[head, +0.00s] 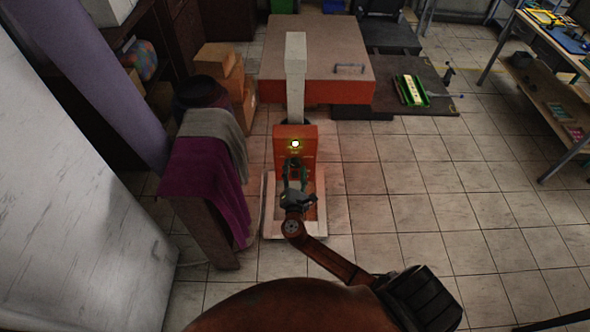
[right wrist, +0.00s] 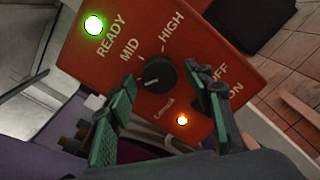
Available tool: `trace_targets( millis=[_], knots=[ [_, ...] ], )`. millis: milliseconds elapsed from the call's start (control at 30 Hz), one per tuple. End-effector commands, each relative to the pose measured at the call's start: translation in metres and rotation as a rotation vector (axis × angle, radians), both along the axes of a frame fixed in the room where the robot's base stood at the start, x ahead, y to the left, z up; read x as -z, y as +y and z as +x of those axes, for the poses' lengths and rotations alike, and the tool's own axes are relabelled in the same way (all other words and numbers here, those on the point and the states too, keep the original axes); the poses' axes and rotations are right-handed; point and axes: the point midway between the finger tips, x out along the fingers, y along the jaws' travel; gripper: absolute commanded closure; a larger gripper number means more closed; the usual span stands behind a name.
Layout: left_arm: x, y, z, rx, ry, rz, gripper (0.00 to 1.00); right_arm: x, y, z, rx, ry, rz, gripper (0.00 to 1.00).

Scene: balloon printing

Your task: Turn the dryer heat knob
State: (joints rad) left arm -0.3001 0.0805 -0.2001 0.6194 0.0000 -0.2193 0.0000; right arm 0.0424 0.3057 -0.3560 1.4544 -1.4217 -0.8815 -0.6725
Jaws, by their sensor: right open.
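The orange dryer control box (head: 296,135) stands on the floor stand ahead of me. In the right wrist view its panel (right wrist: 215,60) carries a black round heat knob (right wrist: 157,75) with a pale mark on it, near the printed words MID and HIGH. My right gripper (head: 295,168) is in front of the box. In the right wrist view its green fingers (right wrist: 164,82) are open, one on each side of the knob with gaps visible. I cannot tell how deep the fingertips reach. The right finger partly covers the OFF/ON lettering. My left gripper is not in view.
A green READY light (right wrist: 93,25) and an orange light (right wrist: 182,121) glow on the panel. A rack with purple cloth (head: 205,180) stands close left of the box. An orange-sided table (head: 320,65) is behind it. The tiled floor at right is clear.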

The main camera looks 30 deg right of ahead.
Motion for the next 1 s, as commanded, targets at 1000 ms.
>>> trace_targets(
  millis=[1000],
  knots=[
    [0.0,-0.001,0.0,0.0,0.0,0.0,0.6,0.0,0.063,-0.103,0.0,0.0,0.0,0.53]
  ],
)
